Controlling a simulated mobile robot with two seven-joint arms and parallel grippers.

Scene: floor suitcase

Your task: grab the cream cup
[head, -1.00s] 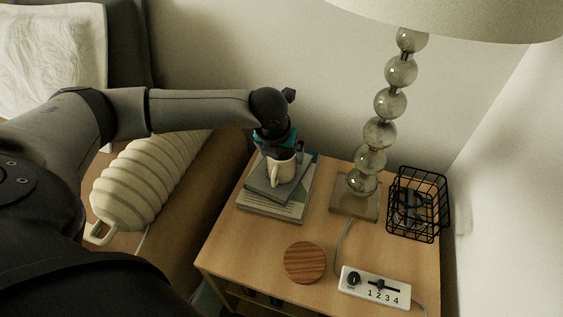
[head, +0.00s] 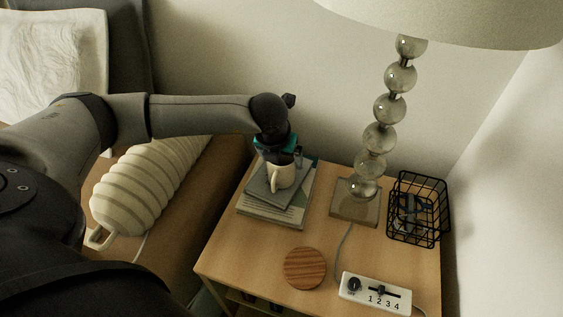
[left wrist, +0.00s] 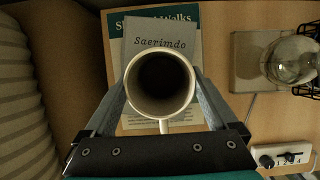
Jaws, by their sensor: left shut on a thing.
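The cream cup (head: 281,174) stands upright on a small stack of books (head: 262,207) on the wooden bedside table. In the left wrist view the cup (left wrist: 160,86) shows from above, with its dark inside and its handle toward the gripper's base. My left gripper (head: 283,160) reaches down over the cup from behind. Its two fingers (left wrist: 160,90) lie along opposite sides of the cup and are shut on it. Whether the cup touches the top book is hard to tell. My right gripper is not in view.
A lamp with a stacked glass-ball stem (head: 374,138) stands right of the books. A black wire basket (head: 420,208) is at the table's right. A round wooden coaster (head: 305,268) and a white control box (head: 375,293) lie in front. A ribbed cream bolster (head: 150,190) lies at left.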

